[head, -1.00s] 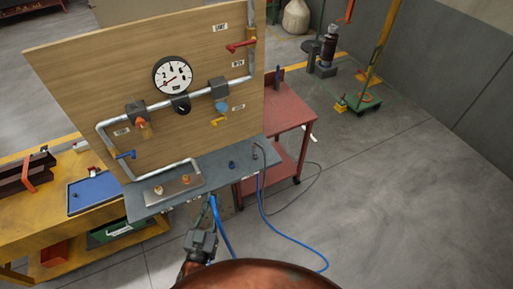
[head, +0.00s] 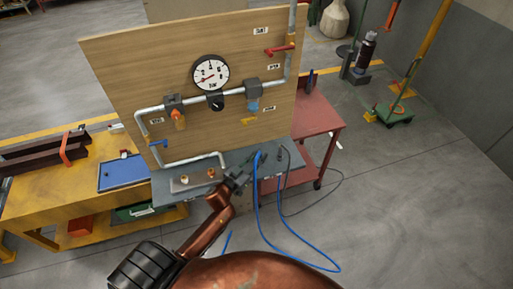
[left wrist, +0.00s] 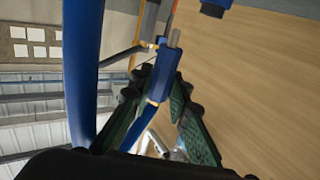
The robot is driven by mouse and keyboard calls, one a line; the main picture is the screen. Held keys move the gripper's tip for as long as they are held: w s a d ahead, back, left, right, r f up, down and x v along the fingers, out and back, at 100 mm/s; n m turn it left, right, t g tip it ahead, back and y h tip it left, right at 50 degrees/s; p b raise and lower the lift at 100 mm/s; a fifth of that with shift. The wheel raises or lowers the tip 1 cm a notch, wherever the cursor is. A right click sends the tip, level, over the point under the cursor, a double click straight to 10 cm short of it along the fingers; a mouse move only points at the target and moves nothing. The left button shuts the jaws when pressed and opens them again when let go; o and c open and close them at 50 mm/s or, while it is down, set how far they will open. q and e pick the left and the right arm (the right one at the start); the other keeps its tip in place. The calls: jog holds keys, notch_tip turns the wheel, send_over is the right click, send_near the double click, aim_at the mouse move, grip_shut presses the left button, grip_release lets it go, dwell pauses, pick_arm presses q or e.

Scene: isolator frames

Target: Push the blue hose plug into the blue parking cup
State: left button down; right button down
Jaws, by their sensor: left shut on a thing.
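My left gripper (head: 246,172) is over the front of the grey shelf, shut on the blue hose plug (head: 258,158). In the left wrist view the dark green fingers (left wrist: 172,112) close around the plug (left wrist: 165,70), and its grey metal tip (left wrist: 175,38) sticks out beyond them. The blue hose (head: 258,205) hangs from the plug over the shelf edge and loops on the floor. The blue parking cup cannot be made out; the gripper and plug cover that part of the shelf. I cannot tell whether the plug touches it. My right gripper is not in view.
The wooden panel (head: 130,75) with gauge (head: 211,73) and pipes rises behind the shelf (head: 170,200). A red cart (head: 322,118) is behind on the right. A dark blue part (left wrist: 213,8) shows at the wrist view's top.

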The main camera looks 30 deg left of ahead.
pick_arm(q)
jog(key=w+a+b, duration=0.2)
jog(key=a, duration=0.1)
jog(key=shift+f, duration=0.55)
jog(key=shift+d+r, duration=0.1)
jog(key=shift+r, duration=0.1)
jog(key=shift+p, duration=0.35)
dwell(0.4)
jog(key=shift+f, duration=0.7)
dwell(0.3)
